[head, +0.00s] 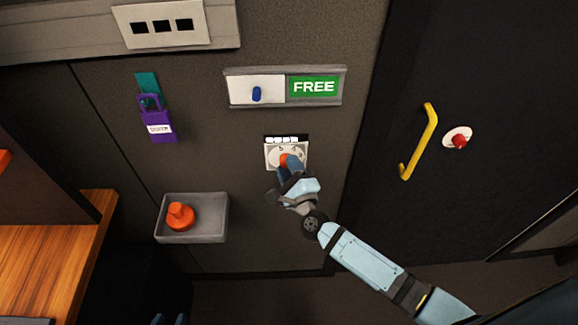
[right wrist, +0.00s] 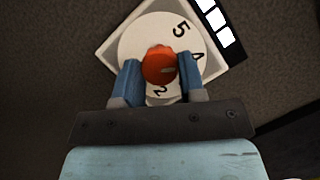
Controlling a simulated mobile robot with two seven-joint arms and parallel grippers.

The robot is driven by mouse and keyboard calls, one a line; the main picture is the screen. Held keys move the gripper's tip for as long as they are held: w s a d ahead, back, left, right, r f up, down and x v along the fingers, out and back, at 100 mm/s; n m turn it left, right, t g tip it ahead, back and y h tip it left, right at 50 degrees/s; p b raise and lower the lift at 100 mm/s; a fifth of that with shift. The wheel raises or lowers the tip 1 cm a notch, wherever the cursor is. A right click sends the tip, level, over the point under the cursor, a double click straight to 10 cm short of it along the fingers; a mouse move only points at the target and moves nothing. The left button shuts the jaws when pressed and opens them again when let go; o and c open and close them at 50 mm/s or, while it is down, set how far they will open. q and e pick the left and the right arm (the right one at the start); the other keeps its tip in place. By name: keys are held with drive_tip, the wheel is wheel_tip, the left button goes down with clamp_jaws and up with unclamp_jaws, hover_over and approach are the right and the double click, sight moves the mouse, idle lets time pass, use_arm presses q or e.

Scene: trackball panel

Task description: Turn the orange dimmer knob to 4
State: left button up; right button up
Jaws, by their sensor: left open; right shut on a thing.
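The orange dimmer knob (right wrist: 159,65) sits at the middle of a round white dial (right wrist: 140,45) on a pale plate. It also shows in the head view (head: 285,160). My right gripper (right wrist: 158,72) is shut on the knob, one blue finger on each side; it also shows in the head view (head: 290,168). A pale mark on the knob faces the right of the wrist view, near the right finger and the partly covered 4. I cannot tell its exact reading. A 5 and a 2 also show. My left gripper (head: 169,319) is open and empty at the bottom edge, showing only its fingertips.
A FREE sign with a blue slider (head: 257,94) is above the dial. A grey tray (head: 222,217) with an orange knob-like piece (head: 180,217) is lower left. A purple padlock (head: 157,124) hangs upper left. A yellow handle (head: 418,140) and red button (head: 459,141) are right.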

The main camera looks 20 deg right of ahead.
drive_tip(key=o, duration=0.9)
drive_tip(key=shift+s, duration=0.1)
drive_tip(key=b+v, duration=0.3)
drive_tip(key=v, duration=1)
drive_tip(key=shift+s+f, duration=0.1)
drive_tip(key=shift+s, duration=0.25)
drive_tip(key=s+f+n+g+p, duration=0.2)
drive_tip(key=s+n+g, duration=0.1)
drive_tip(key=n, duration=0.5)
drive_tip(key=s+d+f+n+g+y+p, duration=0.1)
drive_tip(key=s+f+n+g+p, duration=0.1)
drive_tip(key=n, duration=0.7)
drive_tip(key=s+f+n+g+p, duration=0.1)
drive_tip(key=s+f+n+g, duration=0.2)
drive_tip(key=s+n, duration=0.3)
drive_tip(key=shift+d+f+n+g+y+p, duration=0.1)
drive_tip(key=shift+d+n+g+y+p, duration=0.15)
drive_tip(key=shift+n, duration=0.45)
drive_tip(key=shift+d+f+n+g+y+p, duration=0.15)
drive_tip(key=shift+n+g, duration=0.2)
drive_tip(key=shift+n, duration=0.35)
